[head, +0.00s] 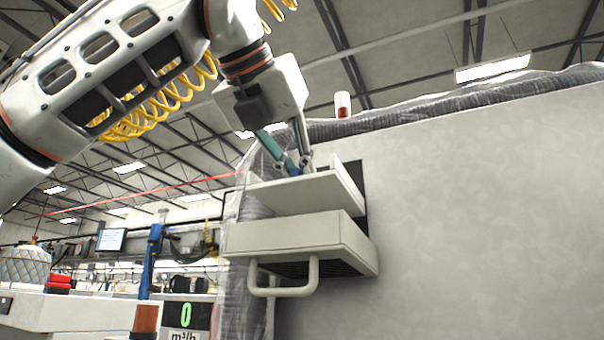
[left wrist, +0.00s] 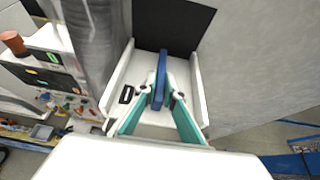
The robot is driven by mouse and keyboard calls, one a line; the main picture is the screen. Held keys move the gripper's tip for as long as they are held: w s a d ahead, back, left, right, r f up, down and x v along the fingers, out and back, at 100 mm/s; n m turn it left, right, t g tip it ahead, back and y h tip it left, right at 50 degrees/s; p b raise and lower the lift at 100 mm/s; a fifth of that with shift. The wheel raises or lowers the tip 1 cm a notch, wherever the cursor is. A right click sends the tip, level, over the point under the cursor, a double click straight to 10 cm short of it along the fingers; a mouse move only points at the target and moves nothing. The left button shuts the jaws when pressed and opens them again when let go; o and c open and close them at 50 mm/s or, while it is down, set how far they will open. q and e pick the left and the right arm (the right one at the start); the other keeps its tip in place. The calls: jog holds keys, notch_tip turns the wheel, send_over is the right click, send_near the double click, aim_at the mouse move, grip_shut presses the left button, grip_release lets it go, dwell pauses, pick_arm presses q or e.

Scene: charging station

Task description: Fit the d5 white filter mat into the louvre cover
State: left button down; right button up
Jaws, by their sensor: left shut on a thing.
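The louvre cover (head: 290,238) juts out from the wall below the mat, with dark slats underneath and a looped handle (head: 285,292). In the left wrist view its side wall (left wrist: 201,92) stands beside the mat. The mat sits above the cover; contact between them cannot be told. My right gripper is not in view.
A dark opening (left wrist: 180,22) is in the grey wall behind the cover. The large grey wall (head: 480,210) fills the right side. Clear plastic wrap (head: 245,290) hangs left of the cover. A display reading 0 (head: 186,316) stands lower left.

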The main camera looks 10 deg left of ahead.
aim_at(300, 196)
pick_arm(q)
jog(key=shift+s+f+b, duration=0.1)
jog(key=shift+f+b, duration=0.4)
jog(key=shift+f, duration=0.3)
jog(key=shift+f+b, duration=0.7)
jog(key=shift+f, duration=0.2)
jog(key=shift+s+f+b, duration=0.1)
jog(key=shift+f+b, duration=0.35)
jog(key=shift+f, duration=0.1)
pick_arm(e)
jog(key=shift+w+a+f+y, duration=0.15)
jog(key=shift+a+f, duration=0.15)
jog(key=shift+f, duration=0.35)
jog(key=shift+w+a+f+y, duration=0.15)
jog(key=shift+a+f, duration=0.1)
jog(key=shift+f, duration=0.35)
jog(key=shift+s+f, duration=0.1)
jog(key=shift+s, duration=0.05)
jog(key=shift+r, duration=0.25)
pick_arm(q)
jog(key=shift+s+f+b, duration=0.1)
jog(key=shift+f+b, duration=1)
jog(key=shift+f, duration=0.45)
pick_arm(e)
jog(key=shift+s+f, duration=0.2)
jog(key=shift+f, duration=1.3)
